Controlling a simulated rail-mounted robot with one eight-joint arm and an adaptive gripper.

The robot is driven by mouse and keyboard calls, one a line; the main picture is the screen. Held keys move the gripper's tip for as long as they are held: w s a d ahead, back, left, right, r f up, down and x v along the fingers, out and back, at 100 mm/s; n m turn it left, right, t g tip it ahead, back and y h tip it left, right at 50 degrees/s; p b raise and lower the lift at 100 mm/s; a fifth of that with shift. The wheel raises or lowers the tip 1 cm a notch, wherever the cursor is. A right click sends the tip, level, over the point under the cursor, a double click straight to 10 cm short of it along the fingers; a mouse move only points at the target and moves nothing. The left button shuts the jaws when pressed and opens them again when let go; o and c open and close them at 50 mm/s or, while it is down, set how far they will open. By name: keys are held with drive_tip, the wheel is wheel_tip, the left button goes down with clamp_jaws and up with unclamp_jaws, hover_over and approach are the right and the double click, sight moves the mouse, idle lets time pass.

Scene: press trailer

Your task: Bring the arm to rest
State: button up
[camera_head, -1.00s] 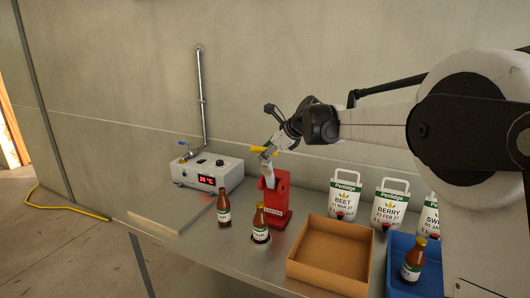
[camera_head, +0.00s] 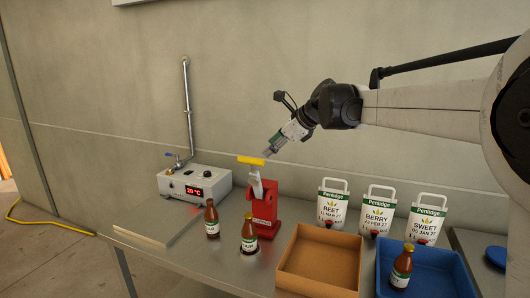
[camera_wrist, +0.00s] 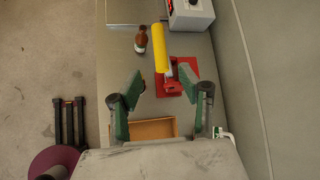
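My gripper (camera_head: 276,144) is up above the bench, just right of and above the yellow handle of the red press. In the wrist view my gripper (camera_wrist: 161,80) shows two green fingers spread apart with nothing held between them. The red press (camera_head: 263,208) stands on the metal bench with its yellow handle (camera_head: 251,160) raised on a grey lever. In the wrist view the yellow handle (camera_wrist: 159,50) lies beyond the fingertips, and the red press base (camera_wrist: 190,80) is below it.
Two brown bottles, one (camera_head: 211,219) left of the press and one (camera_head: 249,234) in front, stand on the bench. A cardboard tray (camera_head: 318,285), a blue crate (camera_head: 455,262) holding a bottle (camera_head: 402,266), and white pouches (camera_head: 332,206) are to the right. A heater box (camera_head: 195,184) stands left.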

drive_tip(key=shift+s+d+r, duration=0.15)
drive_tip(key=shift+d+r, duration=0.05)
drive_tip(key=s+d+f+n+h+b, duration=0.1)
drive_tip(key=s+d+f+n+h, duration=0.15)
drive_tip(key=s+d+n, duration=0.6)
drive_tip(key=s+d+f+n+h+b, duration=0.1)
drive_tip(key=s+d+f+n+b, duration=0.15)
drive_tip(key=s, duration=1.15)
drive_tip(key=s+d+f+n+h, duration=0.1)
drive_tip(key=s+d+f+n, duration=0.2)
drive_tip(key=s+f, duration=0.2)
drive_tip(key=s+d+f+n+t+h+b, duration=0.1)
drive_tip(key=s+d+f+n, duration=0.2)
drive_tip(key=s+f, duration=0.2)
drive_tip(key=s+d+f+n+h, duration=0.2)
drive_tip(key=s+f, duration=0.3)
drive_tip(key=s, duration=0.4)
drive_tip(key=shift+s+d+f+n, duration=0.2)
drive_tip(key=shift+d+f+n, duration=0.15)
drive_tip(key=shift+d+n, duration=0.35)
